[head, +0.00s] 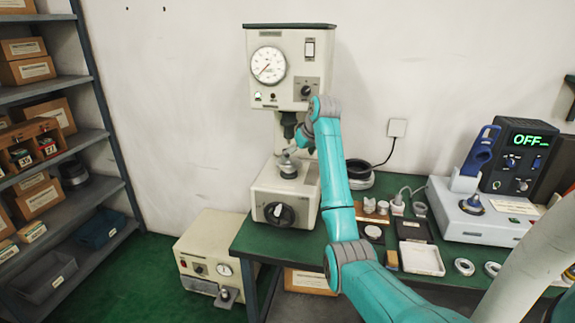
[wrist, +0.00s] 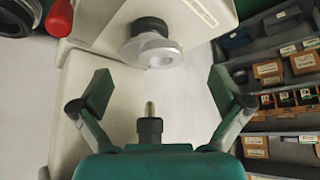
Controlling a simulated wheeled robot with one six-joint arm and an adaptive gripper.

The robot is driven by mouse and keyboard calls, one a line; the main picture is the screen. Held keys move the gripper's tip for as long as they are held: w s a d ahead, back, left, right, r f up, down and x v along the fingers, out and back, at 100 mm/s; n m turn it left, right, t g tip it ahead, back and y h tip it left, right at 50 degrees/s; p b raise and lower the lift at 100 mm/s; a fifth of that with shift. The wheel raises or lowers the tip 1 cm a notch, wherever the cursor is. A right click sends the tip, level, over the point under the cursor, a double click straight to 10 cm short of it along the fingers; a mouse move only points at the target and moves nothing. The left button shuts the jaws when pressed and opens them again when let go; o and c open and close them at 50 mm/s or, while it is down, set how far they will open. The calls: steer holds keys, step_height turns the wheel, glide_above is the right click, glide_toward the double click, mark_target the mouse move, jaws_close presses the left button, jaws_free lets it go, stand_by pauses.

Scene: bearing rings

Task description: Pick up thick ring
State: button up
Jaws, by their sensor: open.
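In the wrist view a pale metal ring-shaped part (wrist: 172,62) sits at a dark green round fitting (wrist: 150,27) on a white machine body. I cannot tell whether it is the thick ring. My gripper (wrist: 163,92) is open, its two pads wide apart with nothing between them; the ring-shaped part lies beyond the pads. In the head view the arm reaches to the press-like machine (head: 293,65); the arm covers part of it, and the gripper is largely hidden. A small grey metal part (head: 287,165) stands on the machine's base.
Light rings (head: 464,266) lie on the green bench (head: 330,240) at the right, near a white tray (head: 421,258). A device with a display (head: 520,150) stands at the back right. Shelves with boxes (head: 45,150) stand at the left. A small white unit (head: 213,255) is on the floor.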

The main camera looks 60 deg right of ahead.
mark_target(289, 163)
steer(key=shift+w+d+f, duration=0.35)
steer(key=shift+w+f, duration=0.35)
steer(key=shift+w, duration=0.15)
steer(key=shift+w+d+f, duration=0.35)
steer(key=shift+w+f, duration=0.35)
steer(key=shift+w, duration=0.15)
steer(key=shift+w+d+f, duration=0.35)
steer(key=shift+w+f, duration=0.35)
steer(key=shift+w, duration=0.15)
steer(key=c, duration=1.4)
steer(key=shift+c, duration=1.4)
steer(key=shift+r, duration=0.1)
